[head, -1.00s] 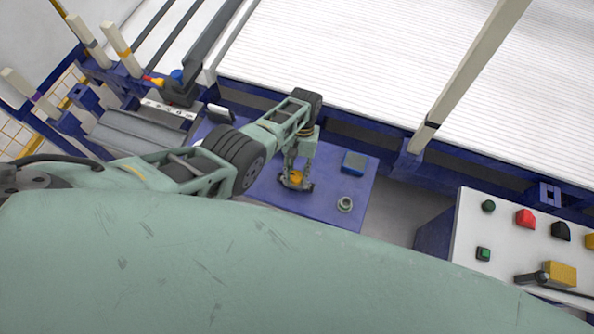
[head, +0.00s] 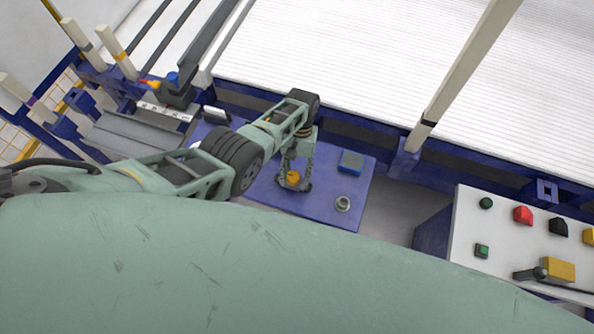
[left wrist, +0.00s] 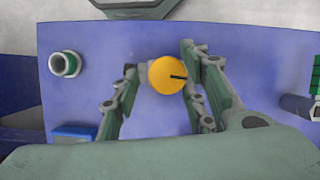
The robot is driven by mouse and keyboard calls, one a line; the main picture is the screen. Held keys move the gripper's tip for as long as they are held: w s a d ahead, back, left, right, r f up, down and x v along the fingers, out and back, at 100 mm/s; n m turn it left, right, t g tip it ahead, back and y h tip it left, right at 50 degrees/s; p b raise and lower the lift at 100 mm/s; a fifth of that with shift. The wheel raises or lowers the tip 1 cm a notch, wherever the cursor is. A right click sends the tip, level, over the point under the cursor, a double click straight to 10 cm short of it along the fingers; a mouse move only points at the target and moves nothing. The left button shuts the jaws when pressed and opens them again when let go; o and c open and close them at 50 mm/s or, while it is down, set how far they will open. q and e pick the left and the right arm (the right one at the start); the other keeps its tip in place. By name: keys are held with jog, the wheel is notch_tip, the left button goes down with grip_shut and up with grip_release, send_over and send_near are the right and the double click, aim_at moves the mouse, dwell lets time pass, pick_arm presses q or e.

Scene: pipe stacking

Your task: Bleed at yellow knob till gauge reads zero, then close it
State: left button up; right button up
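The yellow knob (left wrist: 167,75) has a dark mark on its face that points right in the left wrist view. My left gripper (left wrist: 160,88) is around the knob, one finger on each side. A gap shows between the left-hand finger and the knob; the right-hand finger is very close to it, and I cannot tell whether it touches. The left gripper also shows over the knob in the head view (head: 295,184). I cannot make out a gauge reading. My right gripper is out of view.
The blue table (head: 325,212) also bears a grey ring-shaped fitting (head: 343,204) and a small blue box (head: 351,162). A control panel (head: 460,215) with coloured buttons and a lever stands at the right. A white ribbed surface lies behind, with a slanted pale post.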

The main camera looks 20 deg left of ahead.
pick_arm(q)
jog(key=v, duration=1.2)
